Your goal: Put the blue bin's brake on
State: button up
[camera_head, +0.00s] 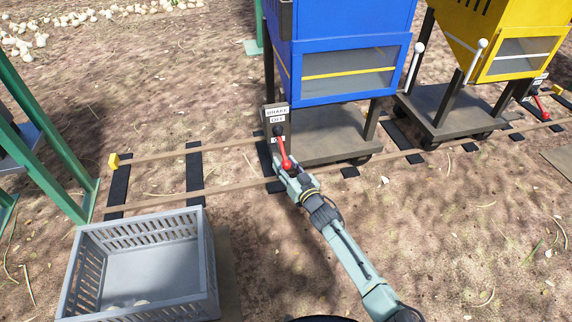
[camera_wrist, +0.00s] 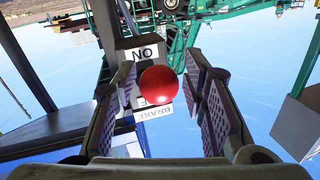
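The blue bin (camera_head: 340,60) stands on a wheeled cart on the rails, upper middle in the head view. A brake plate (camera_head: 277,112) on its left front reads BRAKE and OFF above, ON below. The brake lever (camera_head: 282,148) is red and ends in a red ball knob, which also shows in the wrist view (camera_wrist: 158,84). The lever's exact setting is hard to tell. My gripper (camera_head: 288,168) is at the knob. In the wrist view my gripper (camera_wrist: 162,88) is open, its fingers either side of the knob with gaps showing. The wrist view shows the labels upside down.
A yellow bin (camera_head: 490,35) on its own cart stands to the right with a similar red lever (camera_head: 541,107). A grey crate (camera_head: 212,270) sits at the lower left, near green posts (camera_head: 45,150). The ground at the lower right is clear.

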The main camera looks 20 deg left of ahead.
jog(key=shift+o, duration=0.4)
jog(key=shift+r, duration=0.1)
jog(key=shift+d, duration=0.15)
jog(key=shift+s+d, duration=0.2)
jog(key=shift+d, duration=0.1)
jog(key=v, duration=0.6)
jog(key=shift+s+d, duration=0.15)
jog(key=shift+s, duration=0.1)
